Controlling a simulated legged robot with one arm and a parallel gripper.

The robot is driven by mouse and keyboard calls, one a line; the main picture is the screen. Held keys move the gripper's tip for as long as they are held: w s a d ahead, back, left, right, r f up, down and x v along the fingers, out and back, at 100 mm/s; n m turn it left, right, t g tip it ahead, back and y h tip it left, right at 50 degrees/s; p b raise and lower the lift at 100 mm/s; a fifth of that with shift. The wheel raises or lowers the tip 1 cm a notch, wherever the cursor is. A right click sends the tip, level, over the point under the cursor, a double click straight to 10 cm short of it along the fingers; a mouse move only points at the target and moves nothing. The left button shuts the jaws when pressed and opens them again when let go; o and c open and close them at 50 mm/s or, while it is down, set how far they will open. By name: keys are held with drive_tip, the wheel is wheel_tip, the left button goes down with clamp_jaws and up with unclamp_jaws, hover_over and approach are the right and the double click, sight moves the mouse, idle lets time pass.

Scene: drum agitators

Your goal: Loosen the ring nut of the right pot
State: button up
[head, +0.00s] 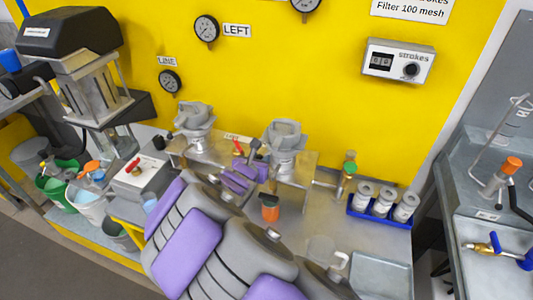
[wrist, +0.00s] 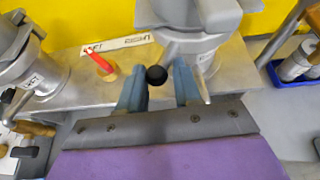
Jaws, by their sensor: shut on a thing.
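The right pot (head: 284,140) is a grey cast pot on the metal bench under the yellow wall; it also shows at the top of the wrist view (wrist: 195,45). My gripper (head: 250,168) is at its left front side. In the wrist view my gripper's two blue-grey fingers (wrist: 158,82) are on either side of a black ball knob (wrist: 156,76) at the pot's near side. They are shut on this knob. The ring nut itself cannot be told clearly from the pot's collar. The left pot (head: 195,124) stands to the left, apart from my gripper.
A red lever (wrist: 99,62) stands between the pots before a LEFT/RIGHT label (wrist: 116,45). A blue tray (head: 376,219) with several white-grey canisters is to the right. An orange-topped container (head: 270,208) stands in front of the right pot. Some bench on the right is clear.

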drive_tip(key=shift+s+d+f+b, duration=0.1)
drive_tip(key=shift+s+d+b, duration=0.2)
drive_tip(key=shift+s+b, duration=0.35)
drive_tip(key=shift+c, duration=0.5)
drive_tip(key=shift+d, duration=0.1)
drive_tip(key=shift+s+d+f, duration=0.1)
drive_tip(key=shift+s+d, duration=0.25)
drive_tip(key=shift+d, duration=0.15)
drive_tip(key=shift+s+d+b, duration=0.3)
drive_tip(key=shift+d+b, duration=0.1)
drive_tip(key=shift+d, duration=0.15)
